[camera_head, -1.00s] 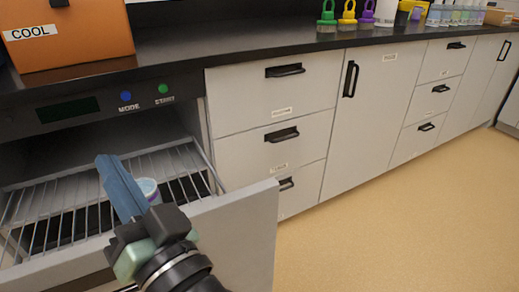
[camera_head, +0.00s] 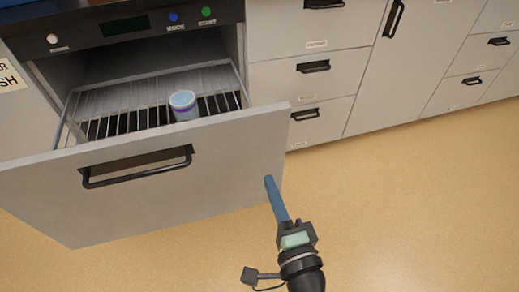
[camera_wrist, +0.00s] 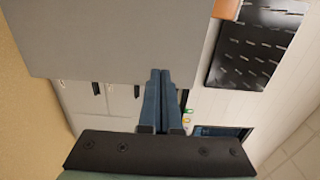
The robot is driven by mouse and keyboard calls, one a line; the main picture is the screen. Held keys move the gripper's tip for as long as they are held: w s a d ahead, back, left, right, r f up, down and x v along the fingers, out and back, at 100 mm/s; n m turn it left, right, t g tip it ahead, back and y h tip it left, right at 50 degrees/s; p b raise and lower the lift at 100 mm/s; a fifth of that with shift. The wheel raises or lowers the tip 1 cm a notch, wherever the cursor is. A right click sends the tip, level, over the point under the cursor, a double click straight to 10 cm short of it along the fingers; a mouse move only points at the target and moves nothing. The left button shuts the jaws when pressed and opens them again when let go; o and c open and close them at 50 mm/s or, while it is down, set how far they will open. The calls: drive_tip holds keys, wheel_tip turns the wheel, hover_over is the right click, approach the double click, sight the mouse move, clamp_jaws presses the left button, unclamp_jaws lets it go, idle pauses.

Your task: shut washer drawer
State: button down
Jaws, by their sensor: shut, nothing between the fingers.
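The washer drawer (camera_head: 225,165) is pulled out below the control panel with MODE and START buttons. Its grey front has a black bar handle (camera_head: 137,167). In the wrist view the shut fingers (camera_wrist: 158,75) overlap the edge of a large grey panel (camera_wrist: 110,40), seemingly the drawer front. I cannot tell whether they touch it.
Cabinet drawers (camera_head: 318,75) with black handles line the wall to the right of the washer. The tan floor (camera_head: 400,200) is clear in front of them. A labelled panel (camera_head: 25,110) stands left of the washer.

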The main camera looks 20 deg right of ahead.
sight(254, 143)
drive_tip(key=w, duration=0.9)
drive_tip(key=shift+d, duration=0.1)
